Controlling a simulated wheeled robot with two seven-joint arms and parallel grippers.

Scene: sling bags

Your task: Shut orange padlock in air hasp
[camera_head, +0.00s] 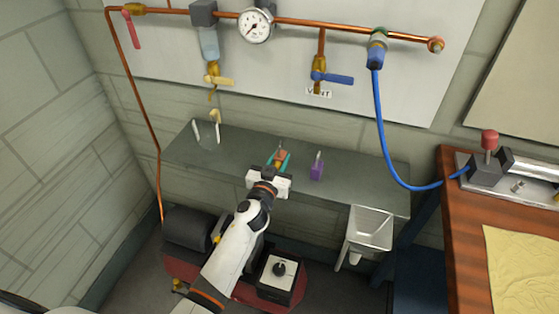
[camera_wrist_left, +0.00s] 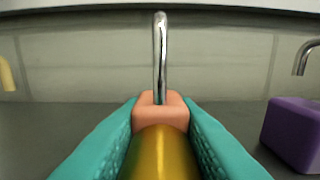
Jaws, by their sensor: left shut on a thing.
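My left gripper (camera_head: 279,158) is shut on the orange padlock (camera_head: 280,156), over the grey shelf. In the left wrist view the orange padlock (camera_wrist_left: 160,110) sits between the teal fingers, with its silver shackle pointing up. The shackle is seen edge-on, so I cannot tell whether it is open. A gold rounded part covers the lower front of the padlock. A brass valve (camera_head: 214,70) with a yellow handle hangs from the pipe, up and left of the gripper. I cannot make out the air hasp for certain. My right gripper is not in view.
A purple padlock (camera_head: 317,171) stands on the grey shelf (camera_head: 365,185), right of the gripper. A pale bent piece (camera_head: 207,132) is at the shelf's left. A blue-handled valve (camera_head: 332,78) and a blue hose (camera_head: 380,130) are to the right. A compressor (camera_head: 188,228) stands below.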

